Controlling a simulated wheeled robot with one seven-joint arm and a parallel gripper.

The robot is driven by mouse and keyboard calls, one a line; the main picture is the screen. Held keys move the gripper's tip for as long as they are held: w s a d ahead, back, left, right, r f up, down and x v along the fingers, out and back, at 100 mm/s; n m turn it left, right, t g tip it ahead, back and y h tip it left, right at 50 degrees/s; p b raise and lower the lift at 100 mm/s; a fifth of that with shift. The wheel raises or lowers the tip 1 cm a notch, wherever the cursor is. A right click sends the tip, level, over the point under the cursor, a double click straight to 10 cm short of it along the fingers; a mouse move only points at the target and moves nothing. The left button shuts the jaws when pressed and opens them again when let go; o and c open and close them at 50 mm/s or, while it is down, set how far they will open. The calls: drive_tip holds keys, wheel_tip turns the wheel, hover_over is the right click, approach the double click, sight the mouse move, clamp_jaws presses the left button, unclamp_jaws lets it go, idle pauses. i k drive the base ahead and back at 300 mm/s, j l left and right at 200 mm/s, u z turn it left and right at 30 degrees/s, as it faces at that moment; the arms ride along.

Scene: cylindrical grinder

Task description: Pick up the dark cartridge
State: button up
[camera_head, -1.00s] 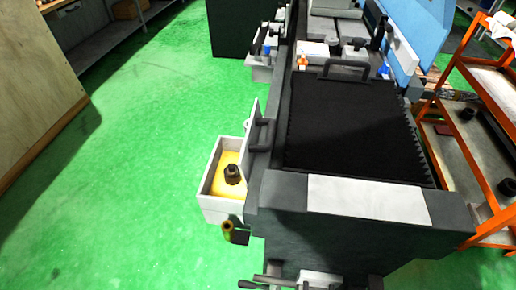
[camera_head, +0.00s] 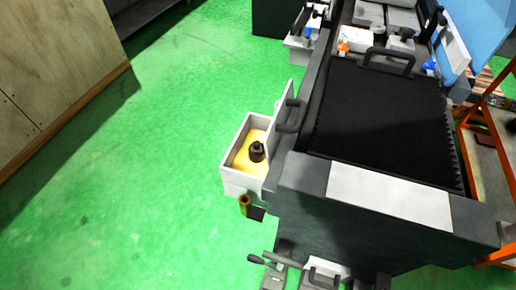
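The dark cartridge (camera_head: 257,151) stands upright in a white open-topped box (camera_head: 243,188) on the left side of the grinder. The bottom of the box around it is yellow. The cartridge is small and nearly black, with a narrower top. My gripper is not in view.
The grinder (camera_head: 380,125) with its black ribbed cover fills the right half. A dark handle (camera_head: 290,117) and an upright white panel stand just right of the box. An orange shelf (camera_head: 490,180) is at the right edge. The green floor (camera_head: 120,200) on the left is clear.

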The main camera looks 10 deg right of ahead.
sight(256, 148)
drive_tip(key=j, duration=0.75)
drive_tip(key=i+j+z, duration=0.1)
drive_tip(key=j, duration=0.35)
drive_tip(key=i+j, duration=0.2)
drive_tip(key=j, duration=0.3)
drive_tip(key=i+j+z, duration=0.15)
drive_tip(key=j, duration=0.3)
drive_tip(key=i+j+z, duration=0.1)
drive_tip(key=j, duration=0.4)
drive_tip(key=i+j, duration=0.1)
drive_tip(key=j, duration=0.4)
drive_tip(key=i+j+z, duration=0.2)
drive_tip(key=i+j, duration=0.55)
